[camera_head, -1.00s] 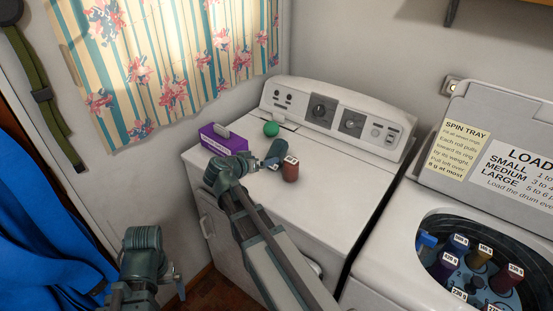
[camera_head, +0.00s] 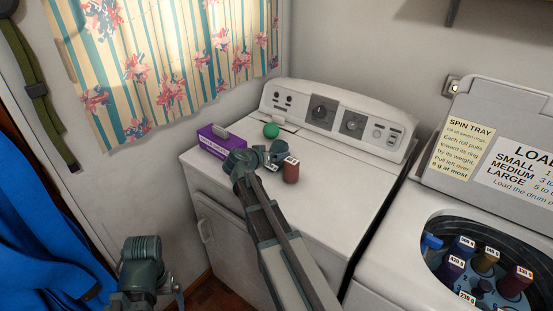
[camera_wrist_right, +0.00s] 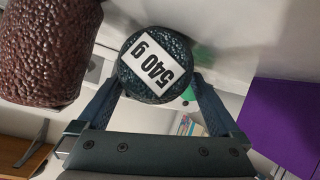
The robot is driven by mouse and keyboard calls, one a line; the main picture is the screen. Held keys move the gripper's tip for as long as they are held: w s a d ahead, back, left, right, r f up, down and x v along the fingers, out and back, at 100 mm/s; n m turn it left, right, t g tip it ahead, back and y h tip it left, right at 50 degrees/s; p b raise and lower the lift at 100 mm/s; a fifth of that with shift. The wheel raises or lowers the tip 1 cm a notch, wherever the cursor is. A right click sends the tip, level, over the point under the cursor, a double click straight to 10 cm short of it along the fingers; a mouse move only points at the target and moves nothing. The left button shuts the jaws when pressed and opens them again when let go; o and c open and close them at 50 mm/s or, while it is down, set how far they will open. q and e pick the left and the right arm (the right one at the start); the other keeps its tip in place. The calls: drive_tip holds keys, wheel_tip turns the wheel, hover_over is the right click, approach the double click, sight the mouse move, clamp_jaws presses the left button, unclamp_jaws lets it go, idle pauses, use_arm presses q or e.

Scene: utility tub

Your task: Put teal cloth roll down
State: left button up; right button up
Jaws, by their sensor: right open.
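The teal cloth roll (camera_head: 280,148) is on the white dryer top, partly hidden by my right gripper (camera_head: 263,157) in the head view. In the right wrist view the end of the teal roll (camera_wrist_right: 150,62) shows a white "540 g" label. The fingers of my right gripper (camera_wrist_right: 158,78) are open, one on each side of the roll; I cannot tell whether either touches it. A dark red roll (camera_head: 291,171) stands close beside it and also shows in the right wrist view (camera_wrist_right: 45,50). My left gripper (camera_head: 176,290) is low at the left, its jaws unclear.
A purple box (camera_head: 213,142) and a green ball (camera_head: 271,130) are on the dryer top behind and left of the rolls. The control panel (camera_head: 335,117) rises at the back. The front right of the top is clear. An open washer (camera_head: 385,232) at right holds several labelled rolls.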

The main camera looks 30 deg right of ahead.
sight(279, 145)
drive_tip(key=shift+w+d+f, duration=0.15)
drive_tip(key=shift+d, duration=0.05)
drive_tip(key=shift+c, duration=0.2)
clamp_jaws()
idle(0.4)
drive_tip(key=shift+r+p, duration=0.95)
wheel_tip(279, 145, up, 2)
drive_tip(key=shift+p, duration=1)
drive_tip(key=s+a, duration=0.3)
drive_tip(key=a, duration=0.1)
drive_tip(key=s+a+r+p, duration=0.1)
drive_tip(key=s+a, duration=0.6)
drive_tip(key=a, duration=0.1)
drive_tip(key=shift+s+a+r, duration=0.1)
drive_tip(key=shift+s+r, duration=0.05)
drive_tip(key=shift+s, duration=0.1)
